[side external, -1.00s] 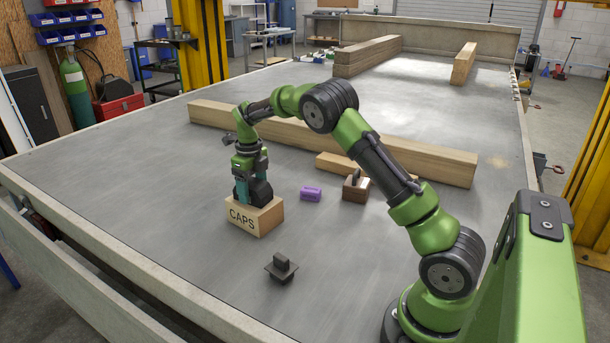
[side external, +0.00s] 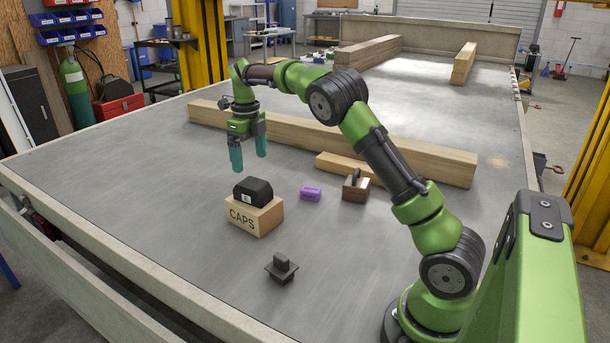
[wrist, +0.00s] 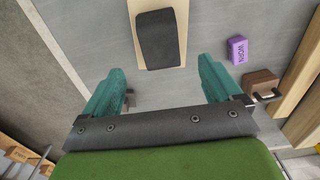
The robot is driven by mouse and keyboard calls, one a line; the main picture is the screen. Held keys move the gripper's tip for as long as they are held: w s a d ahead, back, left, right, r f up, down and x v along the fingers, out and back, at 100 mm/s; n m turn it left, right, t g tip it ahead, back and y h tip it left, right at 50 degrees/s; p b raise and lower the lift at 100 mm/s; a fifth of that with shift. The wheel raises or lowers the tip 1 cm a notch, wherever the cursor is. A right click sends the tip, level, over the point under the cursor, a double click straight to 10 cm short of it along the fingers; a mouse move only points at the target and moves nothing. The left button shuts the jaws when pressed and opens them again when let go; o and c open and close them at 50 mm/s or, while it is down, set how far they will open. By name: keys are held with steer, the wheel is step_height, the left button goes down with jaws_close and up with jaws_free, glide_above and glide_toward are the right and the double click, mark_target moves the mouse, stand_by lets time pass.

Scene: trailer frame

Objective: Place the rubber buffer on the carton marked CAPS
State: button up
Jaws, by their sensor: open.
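The black rubber buffer (side external: 252,192) rests on top of the carton marked CAPS (side external: 255,218) in the side view. In the wrist view the buffer (wrist: 158,39) lies on the pale carton top (wrist: 181,8), with carton showing on both sides of it. My gripper (side external: 248,162) is open and empty, with its teal fingers above and behind the carton, apart from the buffer. In the wrist view its two fingers (wrist: 168,80) are spread wide with nothing between them.
A purple block (side external: 311,194) and a brown wooden box with a handle (side external: 356,187) stand right of the carton. A dark grey part with a square base (side external: 282,268) lies in front. A long timber beam (side external: 400,157) crosses behind. The deck at left is clear.

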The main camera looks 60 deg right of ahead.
steer(key=s+a+r+n+t+y, duration=0.2)
steer(key=s+a+r+n+t, duration=0.2)
steer(key=s+a+r+n, duration=0.85)
steer(key=s+a+f+n+t, duration=0.1)
steer(key=s+a+f+n, duration=0.2)
steer(key=s+n, duration=0.4)
steer(key=s+a+f+n+t, duration=0.2)
steer(key=s+n, duration=0.6)
steer(key=n, duration=0.4)
steer(key=shift+a+f, duration=0.4)
steer(key=shift+f, duration=0.3)
